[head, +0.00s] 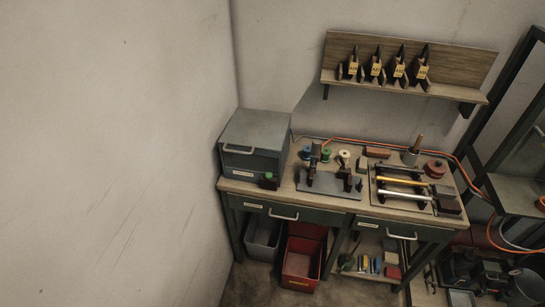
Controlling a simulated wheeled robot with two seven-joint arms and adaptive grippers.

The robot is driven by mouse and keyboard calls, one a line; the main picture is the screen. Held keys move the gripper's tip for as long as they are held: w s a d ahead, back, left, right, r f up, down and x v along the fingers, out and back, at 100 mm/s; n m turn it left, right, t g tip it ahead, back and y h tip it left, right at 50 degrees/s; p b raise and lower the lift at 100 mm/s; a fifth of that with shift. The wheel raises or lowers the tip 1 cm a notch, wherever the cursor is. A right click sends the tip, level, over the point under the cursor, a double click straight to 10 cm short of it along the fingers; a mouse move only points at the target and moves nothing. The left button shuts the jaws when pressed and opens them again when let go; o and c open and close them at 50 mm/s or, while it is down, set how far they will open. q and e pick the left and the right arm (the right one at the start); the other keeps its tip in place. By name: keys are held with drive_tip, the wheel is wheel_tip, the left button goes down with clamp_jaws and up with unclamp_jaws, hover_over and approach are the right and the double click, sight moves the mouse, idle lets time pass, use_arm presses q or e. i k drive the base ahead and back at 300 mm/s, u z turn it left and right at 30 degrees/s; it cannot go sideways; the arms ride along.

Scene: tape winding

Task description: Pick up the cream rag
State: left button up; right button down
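I cannot pick out a cream rag with certainty in the head view. A small pale item (461,298) shows at the bottom edge, low on the right, but it is too small and cut off to identify. A small cream round piece (344,155) on the workbench looks more like a spool than cloth. Neither of my grippers is in view.
The workbench (275,193) carries a grey metal box (254,143), a dark fixture plate (328,184) and a rod rack (402,188). A wall shelf (395,88) holds several dark items. A red bin (301,264) and a grey bin (263,238) stand below.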

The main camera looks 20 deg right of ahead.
sight(390, 257)
drive_tip(key=z, duration=2.3)
drive_tip(key=i, duration=0.2)
drive_tip(key=z, duration=1.4)
drive_tip(key=i, duration=1.35)
